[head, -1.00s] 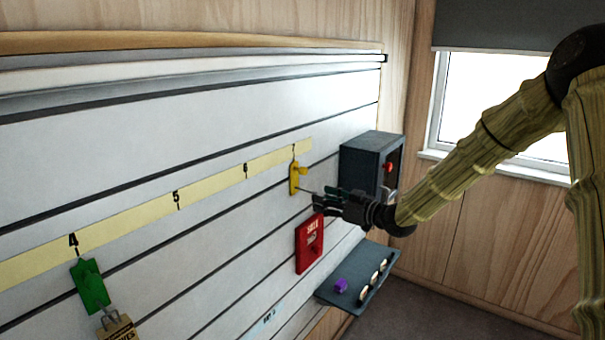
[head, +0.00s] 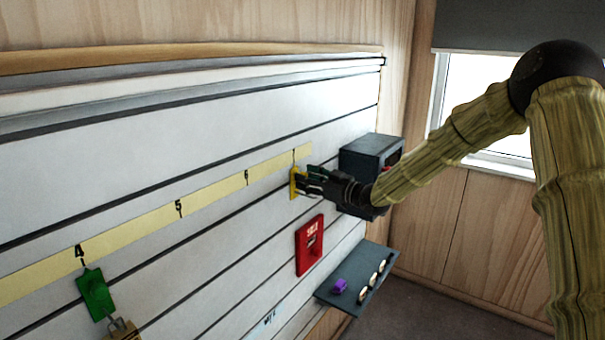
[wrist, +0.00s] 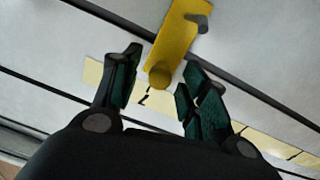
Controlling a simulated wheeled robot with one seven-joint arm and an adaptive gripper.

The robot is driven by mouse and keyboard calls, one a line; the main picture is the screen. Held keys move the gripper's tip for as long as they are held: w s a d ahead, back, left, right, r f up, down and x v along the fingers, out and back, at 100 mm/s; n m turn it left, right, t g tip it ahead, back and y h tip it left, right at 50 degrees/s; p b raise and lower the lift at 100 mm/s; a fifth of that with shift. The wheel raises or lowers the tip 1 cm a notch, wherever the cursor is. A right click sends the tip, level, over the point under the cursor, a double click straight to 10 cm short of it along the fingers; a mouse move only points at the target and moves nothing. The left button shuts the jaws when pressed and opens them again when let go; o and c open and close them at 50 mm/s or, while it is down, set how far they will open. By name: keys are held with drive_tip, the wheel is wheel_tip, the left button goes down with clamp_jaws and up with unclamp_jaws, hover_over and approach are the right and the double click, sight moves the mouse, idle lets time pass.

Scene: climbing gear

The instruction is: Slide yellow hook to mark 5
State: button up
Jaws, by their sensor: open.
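The yellow hook (head: 293,184) hangs on the slatted wall panel, just under the right end of the pale yellow number strip (head: 214,193). The 5 mark (head: 178,208) on the strip lies well to its left. In the wrist view the hook (wrist: 178,45) is a yellow plate with a peg and a round knob, the knob between and just beyond the fingertips. My gripper (head: 305,180) is at the hook and partly covers it in the head view. Its dark fingers are apart in the wrist view (wrist: 158,85), with no visible grip on the hook.
A green hook (head: 95,293) hangs below mark 4 with a tan tag under it. A red box (head: 310,245) is below my gripper. A dark grey box (head: 372,152) stands to the right, and a shelf (head: 332,292) holds a purple item (head: 339,286). The strip between hook and 5 is clear.

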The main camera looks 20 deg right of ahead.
drive_tip(key=shift+x, duration=1.15)
clamp_jaws()
